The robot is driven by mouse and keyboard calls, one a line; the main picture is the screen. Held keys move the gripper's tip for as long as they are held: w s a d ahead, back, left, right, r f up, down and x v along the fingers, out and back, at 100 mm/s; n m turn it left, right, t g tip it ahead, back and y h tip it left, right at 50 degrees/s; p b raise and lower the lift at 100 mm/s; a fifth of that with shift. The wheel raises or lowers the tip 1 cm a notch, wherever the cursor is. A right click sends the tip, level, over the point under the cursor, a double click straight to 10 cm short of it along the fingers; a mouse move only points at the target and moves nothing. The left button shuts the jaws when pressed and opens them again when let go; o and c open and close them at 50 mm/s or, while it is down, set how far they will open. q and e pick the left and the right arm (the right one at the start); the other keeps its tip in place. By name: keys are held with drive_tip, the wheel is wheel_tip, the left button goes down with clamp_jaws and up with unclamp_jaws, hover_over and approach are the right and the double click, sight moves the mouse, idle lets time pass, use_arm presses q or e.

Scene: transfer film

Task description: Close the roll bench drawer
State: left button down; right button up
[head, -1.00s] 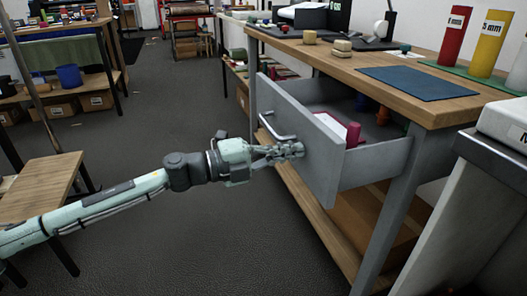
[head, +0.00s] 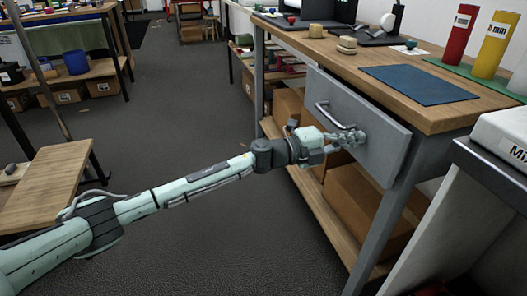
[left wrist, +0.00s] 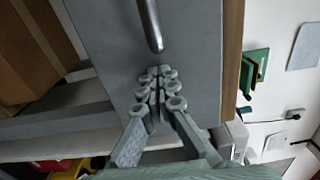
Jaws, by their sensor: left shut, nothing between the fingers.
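The grey roll bench drawer (head: 365,128) shows its front panel just under the wooden top of the bench (head: 355,60). Its front stands at or close to the bench front; its inside is hidden, and I cannot tell whether a small gap is left. A metal bar handle (head: 330,117) is on the panel. My left gripper (head: 357,138) is shut and empty, with its fingertips at the panel beside the handle. In the left wrist view the shut fingers (left wrist: 158,88) point at the grey panel (left wrist: 195,50), below the handle (left wrist: 150,25). My right gripper is not in view.
A blue mat (head: 420,84), red tube (head: 458,38) and yellow tube (head: 490,45) are on the bench top. Cardboard boxes (head: 360,200) sit on the shelf below.

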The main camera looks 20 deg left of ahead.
sight(368, 135)
use_arm(q)
drive_tip(key=x, duration=0.3)
drive_tip(key=shift+w+d, duration=0.2)
drive_tip(key=shift+d, duration=0.05)
drive_tip(key=shift+w+d+r, duration=0.1)
drive_tip(key=shift+r, duration=0.05)
